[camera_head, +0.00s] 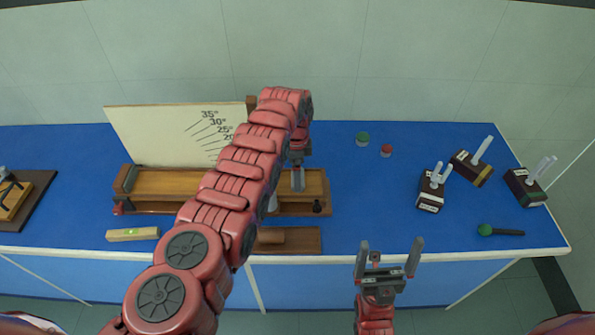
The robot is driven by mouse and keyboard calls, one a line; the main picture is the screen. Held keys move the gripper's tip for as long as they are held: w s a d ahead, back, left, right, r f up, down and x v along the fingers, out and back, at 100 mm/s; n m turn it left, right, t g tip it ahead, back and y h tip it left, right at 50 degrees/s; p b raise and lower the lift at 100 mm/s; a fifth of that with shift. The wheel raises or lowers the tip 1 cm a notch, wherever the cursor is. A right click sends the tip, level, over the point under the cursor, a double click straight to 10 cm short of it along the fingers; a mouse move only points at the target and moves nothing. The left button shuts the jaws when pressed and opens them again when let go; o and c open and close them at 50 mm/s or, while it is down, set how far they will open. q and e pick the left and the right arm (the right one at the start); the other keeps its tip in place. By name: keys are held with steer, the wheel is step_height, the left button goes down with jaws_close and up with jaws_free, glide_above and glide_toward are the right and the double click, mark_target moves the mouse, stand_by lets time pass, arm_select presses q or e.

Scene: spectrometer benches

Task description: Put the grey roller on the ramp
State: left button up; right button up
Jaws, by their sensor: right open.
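The wooden ramp (165,183) lies along the back of the blue bench, with an angle board (150,137) behind it. My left arm crosses in front of the ramp and hides its middle. My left gripper (298,180) points down over the right part of the ramp; I cannot tell whether its jaws are open or hold anything. A small grey piece (272,203) shows at the arm's edge near the ramp; I cannot tell if it is the grey roller. My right gripper (390,248) is open and empty at the bench's front edge.
A wooden tray (312,240) with a brown cylinder (270,237) lies in front of the ramp. A level (133,234) lies to its left. Green (362,139) and red (386,150) caps, several dark blocks (430,194) and a green-ended tool (500,231) are at right. The bench centre-right is clear.

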arm_select(q)
steer(key=shift+r, duration=0.25)
step_height(320, 180, up, 12)
steer(key=b, duration=0.3)
steer(key=shift+a, duration=0.15)
stand_by(0.4)
